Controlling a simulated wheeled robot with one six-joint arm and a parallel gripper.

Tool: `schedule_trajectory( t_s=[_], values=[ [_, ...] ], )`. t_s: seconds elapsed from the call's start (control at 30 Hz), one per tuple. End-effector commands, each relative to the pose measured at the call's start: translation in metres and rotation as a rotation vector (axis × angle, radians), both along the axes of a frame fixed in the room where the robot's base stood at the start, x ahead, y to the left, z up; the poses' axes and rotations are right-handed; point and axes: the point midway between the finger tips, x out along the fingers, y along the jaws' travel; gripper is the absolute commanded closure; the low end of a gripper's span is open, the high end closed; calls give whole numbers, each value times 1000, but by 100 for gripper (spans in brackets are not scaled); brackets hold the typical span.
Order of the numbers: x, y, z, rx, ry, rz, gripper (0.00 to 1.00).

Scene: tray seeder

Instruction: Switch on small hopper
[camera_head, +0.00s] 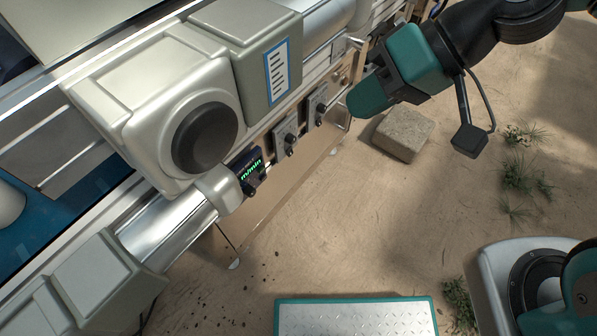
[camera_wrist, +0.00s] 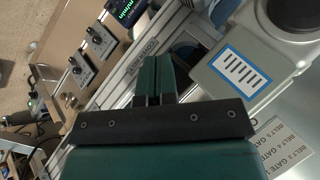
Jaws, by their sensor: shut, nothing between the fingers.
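Two grey switch plates with black knobs sit on the machine's front panel: a nearer switch (camera_head: 288,142) and a farther switch (camera_head: 319,108). Both also show at the upper left of the wrist view, one switch (camera_wrist: 97,37) above the other switch (camera_wrist: 77,69). Their labels are too small to read, so I cannot tell which is for the small hopper. My gripper (camera_head: 358,103) is shut and empty, just right of the farther switch in the head view. In the wrist view the shut fingers (camera_wrist: 157,62) lie right of both switches, apparently apart from them.
A display with green "m/min" text (camera_head: 251,169) and a knob is left of the switches. A grey housing with a striped label (camera_head: 277,72) stands behind them. A stone block (camera_head: 404,133) lies on the sandy ground. The ground before the panel is mostly clear.

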Motion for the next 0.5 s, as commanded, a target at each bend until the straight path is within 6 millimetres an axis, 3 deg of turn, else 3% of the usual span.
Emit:
schedule_trajectory(
  t_s=[0.03,0.27,0.4,0.5],
  values=[
    [11,6,-56,56,29,-43,100],
    [63,22,-189,308,116,-316,100],
    [95,15,-271,424,167,-532,100],
    [112,5,-321,477,197,-680,100]
  ],
)
